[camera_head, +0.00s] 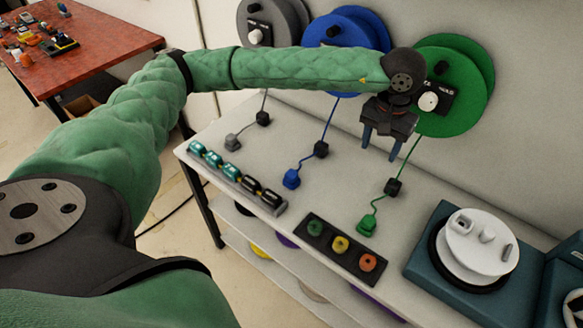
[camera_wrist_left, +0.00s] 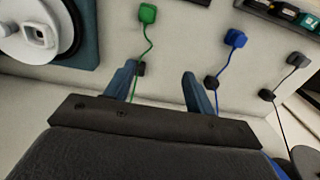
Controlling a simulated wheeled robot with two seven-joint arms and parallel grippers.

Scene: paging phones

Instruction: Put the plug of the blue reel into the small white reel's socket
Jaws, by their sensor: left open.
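The blue reel (camera_head: 340,32) is on the wall at the top centre, partly hidden behind my left arm. Its blue cord runs down past a dark block to the blue plug (camera_head: 292,179), which lies on the white table; the plug also shows in the left wrist view (camera_wrist_left: 236,38). The small white reel (camera_head: 482,243) sits on a teal base at the right, with a socket (camera_head: 463,224) on its top; it shows at the upper left of the left wrist view (camera_wrist_left: 38,35). My left gripper (camera_head: 379,150) is open and empty above the table, between the blue and green cords. My right gripper is not in view.
A grey reel (camera_head: 268,22) and a green reel (camera_head: 455,95) flank the blue one, with a grey plug (camera_head: 233,141) and green plug (camera_head: 367,227) on the table. A black button panel (camera_head: 341,249) and a strip of switches (camera_head: 236,177) line the front edge.

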